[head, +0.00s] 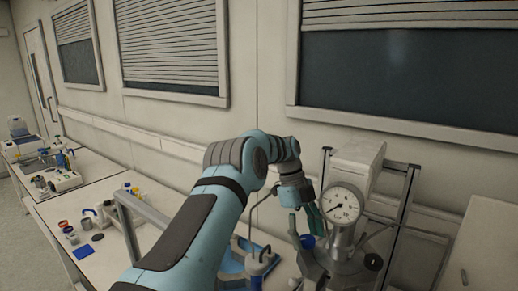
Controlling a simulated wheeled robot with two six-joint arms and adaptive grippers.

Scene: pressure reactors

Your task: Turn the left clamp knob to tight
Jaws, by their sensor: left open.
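The pressure reactor stands at the right of the head view, with a round white dial gauge (342,203) on its front. A dark round knob (373,262) is on the reactor's right side. My left gripper (305,230) points down just left of the gauge, open, its fingers close around or just above the blue part. I cannot tell whether they touch it. My right gripper is not in view.
A metal frame (405,215) stands around the reactor. A blue stand (240,258) is left of it, partly behind my arm. A pale panel (487,245) is at far right. The wall is close behind.

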